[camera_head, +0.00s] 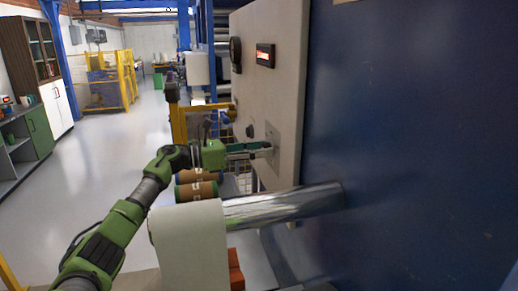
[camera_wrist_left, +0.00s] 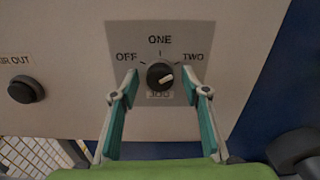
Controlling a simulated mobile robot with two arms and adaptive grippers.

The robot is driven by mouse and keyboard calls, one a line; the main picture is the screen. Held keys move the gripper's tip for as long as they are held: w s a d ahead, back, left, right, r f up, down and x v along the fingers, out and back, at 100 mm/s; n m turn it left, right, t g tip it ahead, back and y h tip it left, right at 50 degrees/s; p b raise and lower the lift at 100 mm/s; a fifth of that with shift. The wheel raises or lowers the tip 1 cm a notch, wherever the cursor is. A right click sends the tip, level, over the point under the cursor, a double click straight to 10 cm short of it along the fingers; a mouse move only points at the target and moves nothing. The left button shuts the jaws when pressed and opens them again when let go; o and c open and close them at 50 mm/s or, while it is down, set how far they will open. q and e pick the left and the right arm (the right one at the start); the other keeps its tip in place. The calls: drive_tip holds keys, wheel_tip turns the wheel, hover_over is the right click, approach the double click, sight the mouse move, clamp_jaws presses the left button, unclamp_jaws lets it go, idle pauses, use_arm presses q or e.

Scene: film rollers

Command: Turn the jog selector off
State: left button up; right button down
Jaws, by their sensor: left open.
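The jog selector (camera_wrist_left: 160,75) is a round black knob on a grey label plate (camera_wrist_left: 122,38) in the left wrist view. The plate reads OFF at left, ONE at top and TWO at right. The knob's pale pointer mark is angled to the right, toward the TWO side. My left gripper (camera_wrist_left: 161,88) is open, with one teal finger to each side of the knob in the picture; I cannot tell whether they touch it. In the head view my left gripper (camera_head: 268,148) reaches the panel (camera_head: 283,80) and hides the knob. My right gripper is out of view.
A black push button (camera_wrist_left: 25,91) sits on the panel to the left of the selector. In the head view, a shiny roller (camera_head: 285,207) with a white roll (camera_head: 190,245) lies below my left arm. A blue wall (camera_head: 420,130) stands at the right.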

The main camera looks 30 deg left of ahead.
use_arm(q)
drive_tip(key=c, duration=1.1)
drive_tip(key=shift+n, duration=0.3)
drive_tip(key=n+p, duration=0.4)
drive_tip(key=n, duration=0.6)
drive_tip(key=n+p, duration=0.4)
drive_tip(key=n, duration=0.6)
drive_tip(key=shift+a+r, duration=0.1)
drive_tip(key=shift+r, duration=0.1)
drive_tip(key=shift+f+n+p, duration=0.15)
drive_tip(key=shift+n+p, duration=0.65)
drive_tip(key=shift+n, duration=0.9)
